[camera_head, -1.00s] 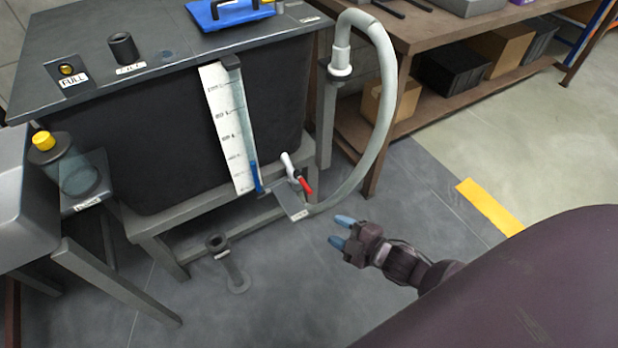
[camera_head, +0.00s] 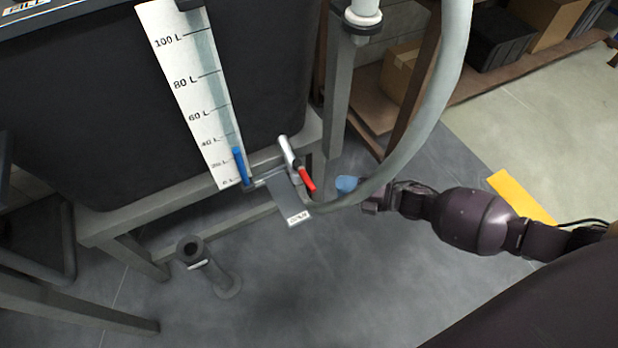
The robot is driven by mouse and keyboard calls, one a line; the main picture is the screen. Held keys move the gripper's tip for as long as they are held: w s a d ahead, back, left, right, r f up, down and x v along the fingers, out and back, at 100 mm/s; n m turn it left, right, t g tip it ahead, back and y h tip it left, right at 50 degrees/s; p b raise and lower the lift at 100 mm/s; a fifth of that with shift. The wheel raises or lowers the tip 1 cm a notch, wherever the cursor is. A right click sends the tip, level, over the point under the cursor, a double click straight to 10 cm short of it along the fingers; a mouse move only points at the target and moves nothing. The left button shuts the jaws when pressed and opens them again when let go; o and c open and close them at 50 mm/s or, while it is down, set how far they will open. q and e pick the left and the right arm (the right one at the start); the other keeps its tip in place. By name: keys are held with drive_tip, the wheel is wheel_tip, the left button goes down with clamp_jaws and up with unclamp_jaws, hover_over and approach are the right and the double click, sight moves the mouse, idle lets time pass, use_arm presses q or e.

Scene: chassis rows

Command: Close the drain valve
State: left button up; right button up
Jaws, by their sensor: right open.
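The drain valve (camera_head: 292,165) sits low on the front of the dark tank, near the foot of the level gauge. Its red-tipped lever (camera_head: 307,181) slants down to the right, and a pale end points up to the left. A grey plate (camera_head: 286,200) with a small label hangs just below it. My right gripper (camera_head: 347,184) is to the right of the valve, apart from the red lever, by the grey hose. Its blue fingertips point left toward the lever; it is open and empty. My left gripper is out of view.
The grey hose (camera_head: 454,60) curves down past my right gripper to the valve area. The level gauge (camera_head: 185,90) shows a low blue column. A steel stand leg (camera_head: 338,85) rises behind the valve. A short pipe stub (camera_head: 190,250) stands on the floor.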

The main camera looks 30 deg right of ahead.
sight(308, 180)
drive_tip(key=shift+b+x, duration=1.15)
drive_tip(key=shift+x, duration=3.75)
clamp_jaws()
